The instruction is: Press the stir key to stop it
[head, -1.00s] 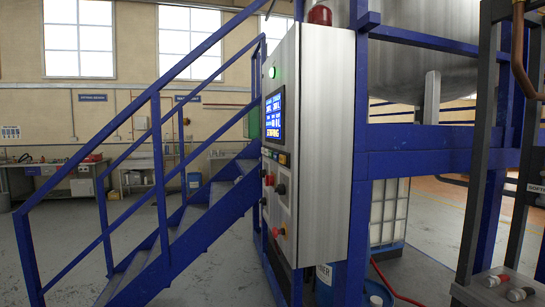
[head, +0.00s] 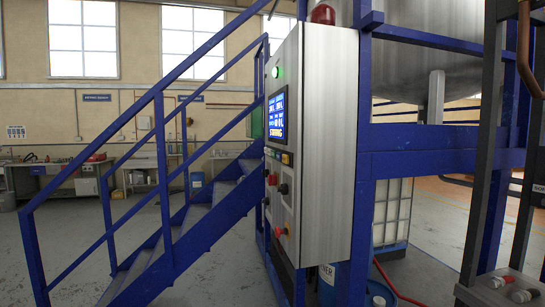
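The control cabinet (head: 328,145) stands right of centre, its control face turned left and seen at a steep angle. A blue display (head: 276,117) is lit, with a bottom line that seems to read "STIRRING". Below it is a row of small keys (head: 278,155); their labels are too small to read. Lower are dark knobs (head: 283,188) and a red button (head: 284,231). A green lamp (head: 275,72) is lit above the display. Neither of my grippers shows.
Blue stairs with railings (head: 165,190) rise at the left, close to the cabinet's control face. A blue frame (head: 430,150) carries a steel tank (head: 430,50) at the right. A blue drum (head: 345,285) stands beneath. The floor at the lower left (head: 60,255) is open.

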